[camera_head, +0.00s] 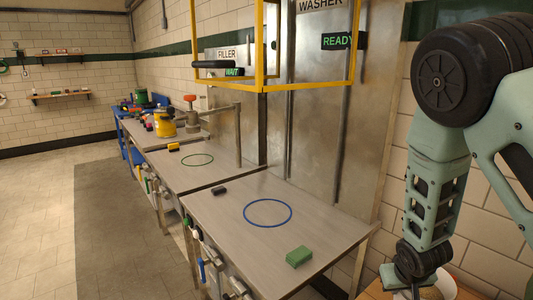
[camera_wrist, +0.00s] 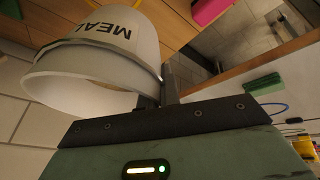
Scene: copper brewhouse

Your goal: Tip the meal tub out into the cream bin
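The meal tub (camera_wrist: 92,62) is white, with MEAL lettered on its wall, and fills the upper left of the wrist view. Its lettering is upside down and its open mouth faces the bottom of that picture. My gripper (camera_wrist: 165,92) has its fingers at the tub's rim, closed on the wall. In the head view my gripper (camera_head: 415,278) is low at the right, and a pale rounded piece (camera_head: 447,284) shows beside it, mostly cut off. I cannot make out the cream bin in either view.
A steel bench with a blue ring (camera_head: 267,213), a green block (camera_head: 299,257) and a small black block (camera_head: 219,191) stands left of my arm. A yellow frame (camera_head: 262,88) overhangs it. A wooden surface (camera_wrist: 185,45) and a pink item (camera_wrist: 210,9) show near the tub.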

